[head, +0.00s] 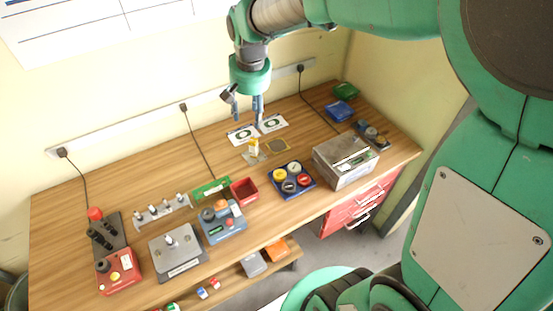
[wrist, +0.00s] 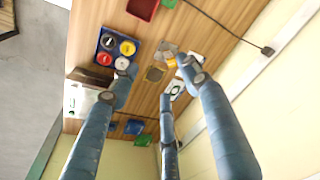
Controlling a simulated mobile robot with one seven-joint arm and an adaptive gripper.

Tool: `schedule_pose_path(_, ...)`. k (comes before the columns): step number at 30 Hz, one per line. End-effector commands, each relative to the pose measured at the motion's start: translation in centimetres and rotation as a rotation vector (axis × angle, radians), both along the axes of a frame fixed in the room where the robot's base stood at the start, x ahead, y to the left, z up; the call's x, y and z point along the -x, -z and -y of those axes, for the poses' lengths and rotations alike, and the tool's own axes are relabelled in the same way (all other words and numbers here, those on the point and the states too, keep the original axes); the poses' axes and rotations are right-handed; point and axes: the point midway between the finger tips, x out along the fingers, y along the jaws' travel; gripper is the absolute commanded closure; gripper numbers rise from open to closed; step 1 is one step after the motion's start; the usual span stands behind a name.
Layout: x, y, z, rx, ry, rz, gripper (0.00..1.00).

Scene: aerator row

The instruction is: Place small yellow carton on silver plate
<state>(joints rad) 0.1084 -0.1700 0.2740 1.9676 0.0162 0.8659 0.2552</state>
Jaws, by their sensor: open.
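The small yellow carton (head: 254,147), yellow and white, stands upright at the back of the workbench. Its base overlaps the silver plate (head: 252,160), and it appears to rest on it toward the back edge. In the wrist view the carton (wrist: 172,62) is beside one fingertip and partly hidden by it, and the silver plate (wrist: 167,50) shows next to it. My gripper (head: 247,109) is open and empty, above and behind the carton, apart from it. Its spread fingers also show in the wrist view (wrist: 157,85).
A gold square plate (head: 277,146) lies right of the silver plate. White cards (head: 273,123) lie behind. A blue tray (head: 281,190) with round pieces, a red bin (head: 244,191) and a metal box (head: 345,162) stand nearer. Bare wood is left of the plates.

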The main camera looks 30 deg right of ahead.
Motion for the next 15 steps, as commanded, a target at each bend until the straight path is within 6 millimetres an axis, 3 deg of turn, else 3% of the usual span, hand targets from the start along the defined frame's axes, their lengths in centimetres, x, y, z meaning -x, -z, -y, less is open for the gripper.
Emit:
schedule_pose_path(6,5.8,-4.2,-1.9,0.024,-0.085,0.070,0.53)
schedule_pose_path(15,14.0,-7.5,-3.8,0.060,-0.199,0.158,0.53)
